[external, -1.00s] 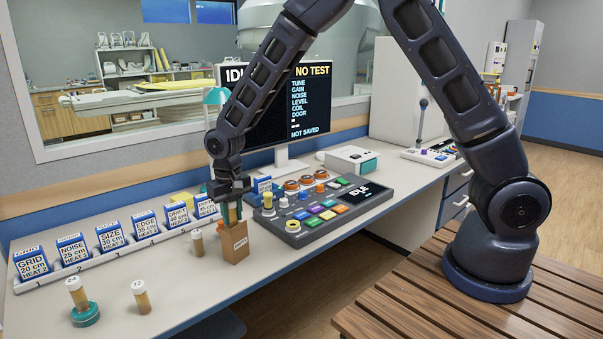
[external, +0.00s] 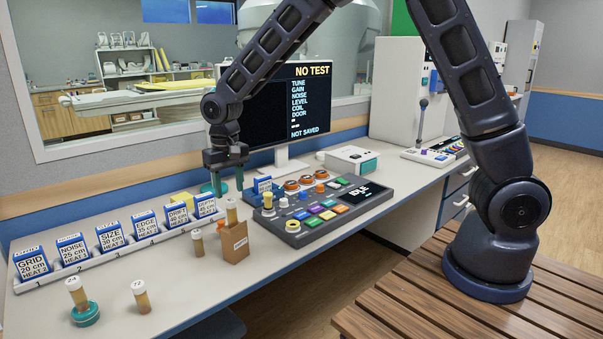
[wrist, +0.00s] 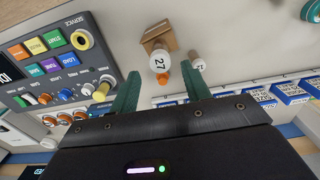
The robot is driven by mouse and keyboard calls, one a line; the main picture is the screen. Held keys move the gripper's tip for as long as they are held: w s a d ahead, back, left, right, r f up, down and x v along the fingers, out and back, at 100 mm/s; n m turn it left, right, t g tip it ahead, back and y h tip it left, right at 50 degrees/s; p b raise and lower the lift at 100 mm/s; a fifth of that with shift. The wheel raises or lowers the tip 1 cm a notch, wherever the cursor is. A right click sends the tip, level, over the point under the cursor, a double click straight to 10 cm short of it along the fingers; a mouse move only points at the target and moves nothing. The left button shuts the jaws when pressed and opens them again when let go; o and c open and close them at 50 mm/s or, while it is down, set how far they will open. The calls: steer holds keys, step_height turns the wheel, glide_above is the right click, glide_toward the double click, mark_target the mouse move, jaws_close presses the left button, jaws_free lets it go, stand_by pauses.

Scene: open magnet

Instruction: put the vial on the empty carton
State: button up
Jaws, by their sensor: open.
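A white-capped amber vial (external: 232,213) stands upright on top of the small brown carton (external: 236,246). In the wrist view its cap (wrist: 158,62) reads 27, with part of the carton (wrist: 155,33) showing behind it. My gripper (external: 228,186) is open and empty, above and a little behind the vial, its teal fingers clear of it. In the wrist view the vial appears between and beyond the two fingertips (wrist: 160,82).
A second vial (external: 197,243) stands just left of the carton. Another vial (external: 141,296) stands at the front left, and one (external: 77,292) sits on a teal base. The button console (external: 318,212) is close on the right; a card rack (external: 125,248) runs along the back left.

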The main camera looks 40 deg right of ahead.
steer(key=shift+r, duration=1.85)
steer(key=shift+d+r, duration=0.25)
steer(key=s+d+r+t, duration=0.1)
steer(key=s+d+r, duration=0.3)
steer(key=d+r, duration=0.25)
steer(key=s+d+r+y, duration=0.1)
steer(key=s+d+r, duration=0.35)
steer(key=d, duration=0.35)
steer(key=s+d+r+t, duration=0.1)
steer(key=s+d+r, duration=0.2)
steer(key=d+r, duration=0.35)
steer(key=s+d+t, duration=0.1)
steer(key=s+d, duration=0.5)
steer(key=s, duration=0.4)
steer(key=s+d+r+t+h, duration=0.1)
steer(key=s+d, duration=0.6)
steer(key=s, duration=0.3)
steer(key=shift+d+t, duration=0.25)
steer(key=shift+t, duration=0.05)
